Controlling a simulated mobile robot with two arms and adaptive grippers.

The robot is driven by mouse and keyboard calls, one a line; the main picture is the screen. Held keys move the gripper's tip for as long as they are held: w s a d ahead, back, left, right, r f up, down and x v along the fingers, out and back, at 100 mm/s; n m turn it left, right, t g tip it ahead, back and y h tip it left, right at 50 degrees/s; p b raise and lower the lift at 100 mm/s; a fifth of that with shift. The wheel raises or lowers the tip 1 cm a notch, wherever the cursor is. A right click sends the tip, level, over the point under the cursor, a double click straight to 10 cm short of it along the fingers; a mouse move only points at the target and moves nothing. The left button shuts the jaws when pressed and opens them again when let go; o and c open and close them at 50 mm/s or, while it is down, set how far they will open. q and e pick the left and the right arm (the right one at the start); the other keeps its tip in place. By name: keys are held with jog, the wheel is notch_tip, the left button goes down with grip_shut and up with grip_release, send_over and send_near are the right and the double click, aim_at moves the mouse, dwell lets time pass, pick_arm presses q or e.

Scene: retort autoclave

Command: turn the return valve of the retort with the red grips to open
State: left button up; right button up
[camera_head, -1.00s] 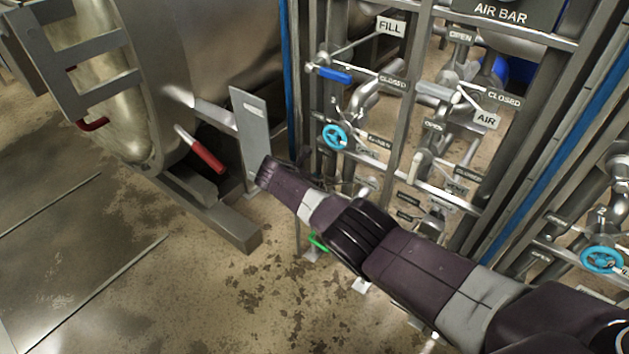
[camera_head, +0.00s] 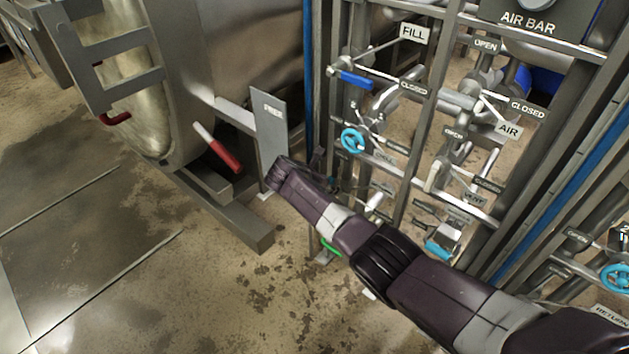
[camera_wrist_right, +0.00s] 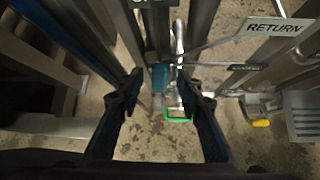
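The retort (camera_head: 185,90) with red grips (camera_head: 222,155) stands at the left in the head view. Its pipe frame with valves is to the right. My right gripper (camera_head: 278,172) reaches low between the retort and the frame. In the right wrist view my right gripper (camera_wrist_right: 162,84) is open, its two fingers apart. Beyond and between the fingers are a teal part (camera_wrist_right: 160,76), a thin silver rod (camera_wrist_right: 179,40) and a green handle (camera_wrist_right: 177,117). A RETURN label (camera_wrist_right: 274,27) is at the right; which part it belongs to is unclear. My left gripper is out of view.
The FILL valve's blue lever (camera_head: 356,80), a cyan handwheel (camera_head: 352,139) and the AIR label (camera_head: 508,130) are on the frame above my arm. A FREE plate (camera_head: 270,125) stands beside the gripper. Stained floor at the lower left is open.

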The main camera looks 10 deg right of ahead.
jog(key=v, duration=0.9)
jog(key=shift+a+r, duration=0.1)
jog(key=shift+a, duration=0.05)
jog(key=shift+c, duration=0.3)
